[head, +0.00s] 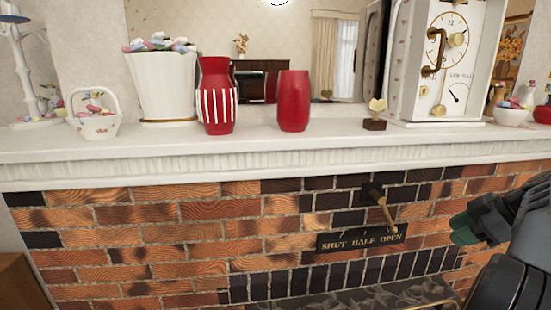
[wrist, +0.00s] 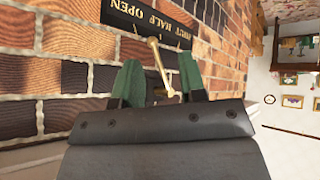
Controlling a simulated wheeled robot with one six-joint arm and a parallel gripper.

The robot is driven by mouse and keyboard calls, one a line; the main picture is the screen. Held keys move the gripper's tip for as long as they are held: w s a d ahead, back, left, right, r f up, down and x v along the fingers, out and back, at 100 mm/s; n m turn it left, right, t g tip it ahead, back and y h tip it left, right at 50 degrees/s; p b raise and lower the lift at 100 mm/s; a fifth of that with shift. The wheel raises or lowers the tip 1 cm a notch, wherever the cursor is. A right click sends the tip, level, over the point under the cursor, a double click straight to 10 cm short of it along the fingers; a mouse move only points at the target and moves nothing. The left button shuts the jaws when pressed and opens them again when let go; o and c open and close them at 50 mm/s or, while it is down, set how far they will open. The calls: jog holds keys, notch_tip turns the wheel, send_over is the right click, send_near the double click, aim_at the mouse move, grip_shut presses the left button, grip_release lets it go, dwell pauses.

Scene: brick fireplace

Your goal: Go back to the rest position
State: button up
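My gripper (head: 462,228) is at the right of the head view, in front of the brick wall. In the wrist view its two green fingers stand apart, and my gripper (wrist: 160,68) is open with nothing held. In the head view a clear gap separates gripper and lever.
A black plate (head: 360,238) reads SHUT HALF OPEN. A white mantel shelf (head: 250,152) above carries a striped red vase (head: 217,97), a plain red vase (head: 293,101), a white planter (head: 163,88), a basket (head: 95,122) and a white clock (head: 449,60). A dark patterned ledge (head: 345,297) lies low.

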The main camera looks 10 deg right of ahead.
jog(key=a+f+m+g+h+p, duration=0.3)
jog(key=a+f+m, duration=0.3)
jog(key=m, duration=0.8)
jog(key=s+a+r+n+h+p, duration=0.1)
jog(key=a+p, duration=0.4)
jog(key=a, duration=0.8)
jog(key=s+a+r+n+h+p, duration=0.1)
jog(key=a+p, duration=0.5)
jog(key=a, duration=0.7)
notch_tip(320, 180, up, 2)
jog(key=shift+s+r+n, duration=0.1)
jog(key=shift+s+n, duration=0.3)
jog(key=shift+n, duration=0.3)
jog(key=shift+a, duration=0.1)
